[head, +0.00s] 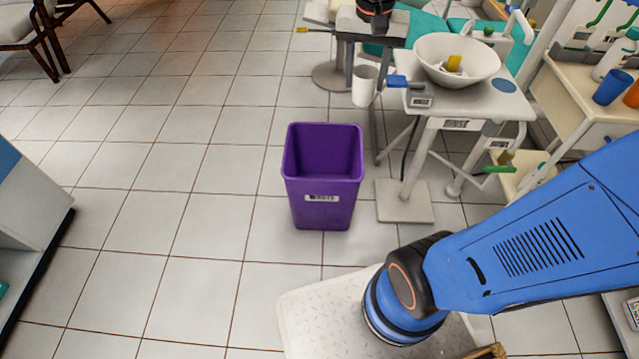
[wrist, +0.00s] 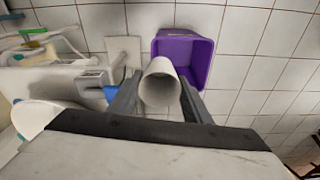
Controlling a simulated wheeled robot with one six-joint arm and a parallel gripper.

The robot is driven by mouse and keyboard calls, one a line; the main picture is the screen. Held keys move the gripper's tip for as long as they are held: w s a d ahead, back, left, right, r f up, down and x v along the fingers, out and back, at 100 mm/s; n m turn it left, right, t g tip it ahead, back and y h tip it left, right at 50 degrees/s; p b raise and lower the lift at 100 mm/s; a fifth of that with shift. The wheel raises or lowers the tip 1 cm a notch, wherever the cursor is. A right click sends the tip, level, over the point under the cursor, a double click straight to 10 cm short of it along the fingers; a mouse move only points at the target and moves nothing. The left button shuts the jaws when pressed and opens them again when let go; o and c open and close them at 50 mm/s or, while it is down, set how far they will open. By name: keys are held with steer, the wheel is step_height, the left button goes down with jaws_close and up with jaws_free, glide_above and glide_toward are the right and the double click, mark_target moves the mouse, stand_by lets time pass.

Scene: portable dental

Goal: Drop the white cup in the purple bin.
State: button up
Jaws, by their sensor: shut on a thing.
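The white cup (head: 364,87) is held between the two grey fingers of my gripper (head: 365,72), beside the white stand with the bowl. In the wrist view the cup (wrist: 160,84) sits between the fingertips of my gripper (wrist: 158,92), its open end showing. The purple bin (head: 322,178) stands upright on the floor, open at the top, with a label on its front. In the head view the cup is above and to the right of the bin. In the wrist view the bin (wrist: 198,52) is partly hidden behind the cup and right finger.
A white stand (head: 460,103) bears a large white bowl (head: 445,52) and a blue-ended item (head: 397,81), close right of the cup. A side table with blue and orange cups is at the far right. The tiled floor left of the bin is clear.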

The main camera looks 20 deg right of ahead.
stand_by(0.3)
steer(key=w+f, duration=0.5)
steer(key=f, duration=0.5)
steer(key=w+a+f, duration=0.1)
steer(key=w+f, duration=0.5)
steer(key=f, duration=0.5)
steer(key=w+a+f, duration=0.1)
steer(key=w+f, duration=0.5)
steer(key=f, duration=0.4)
steer(key=shift+f, duration=0.2)
steer(key=o, duration=1.1)
steer(key=shift+c, duration=0.2)
steer(key=shift+r, duration=0.15)
